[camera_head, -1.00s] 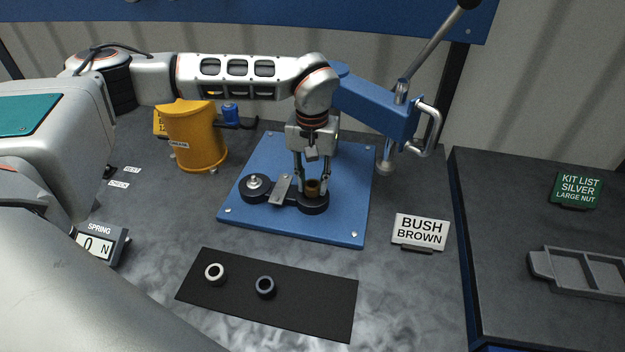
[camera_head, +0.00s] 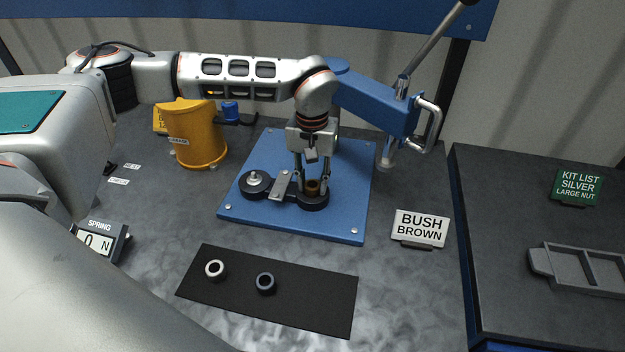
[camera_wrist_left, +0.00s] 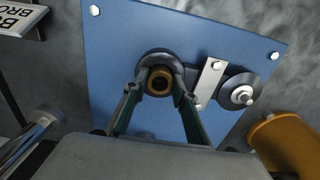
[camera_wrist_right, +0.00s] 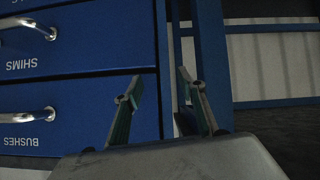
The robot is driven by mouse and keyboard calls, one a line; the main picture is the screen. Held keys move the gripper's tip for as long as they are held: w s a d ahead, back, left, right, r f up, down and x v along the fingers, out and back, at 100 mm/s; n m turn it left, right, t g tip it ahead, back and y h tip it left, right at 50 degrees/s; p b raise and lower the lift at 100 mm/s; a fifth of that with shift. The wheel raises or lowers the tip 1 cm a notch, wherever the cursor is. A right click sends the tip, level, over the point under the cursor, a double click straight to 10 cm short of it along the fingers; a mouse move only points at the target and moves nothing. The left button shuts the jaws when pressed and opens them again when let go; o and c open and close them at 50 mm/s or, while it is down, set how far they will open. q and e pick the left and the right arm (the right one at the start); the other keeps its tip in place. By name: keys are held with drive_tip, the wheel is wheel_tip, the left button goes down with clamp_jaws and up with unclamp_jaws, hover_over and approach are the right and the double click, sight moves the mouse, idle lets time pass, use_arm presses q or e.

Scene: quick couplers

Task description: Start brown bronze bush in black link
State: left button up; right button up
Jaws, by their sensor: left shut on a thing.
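The brown bronze bush (camera_head: 312,186) stands at the right eye of the black link (camera_head: 312,202), which lies on the blue base plate (camera_head: 345,222). In the left wrist view the bush (camera_wrist_left: 159,84) shows as a brown ring inside the link's round black end (camera_wrist_left: 152,57). How deep it sits I cannot tell. My left gripper (camera_head: 312,188) points down with its fingers shut on the bush; the fingertips also show in the left wrist view (camera_wrist_left: 158,88). My right gripper (camera_wrist_right: 158,80) shows only in the right wrist view, fingers apart and empty, before blue drawers.
A metal strap (camera_head: 281,186) crosses the link's middle. A blue press arm (camera_head: 375,105) with a lever stands behind right. A black mat (camera_head: 305,306) holds a white ring (camera_head: 215,270) and a dark ring (camera_head: 265,283). A yellow drum (camera_head: 196,135) stands left; a BUSH BROWN sign (camera_head: 420,228), right.

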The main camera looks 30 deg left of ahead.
use_arm(q)
drive_tip(key=shift+f, duration=0.15)
drive_tip(key=o, duration=1)
wheel_tip(320, 180, up, 12)
idle(0.4)
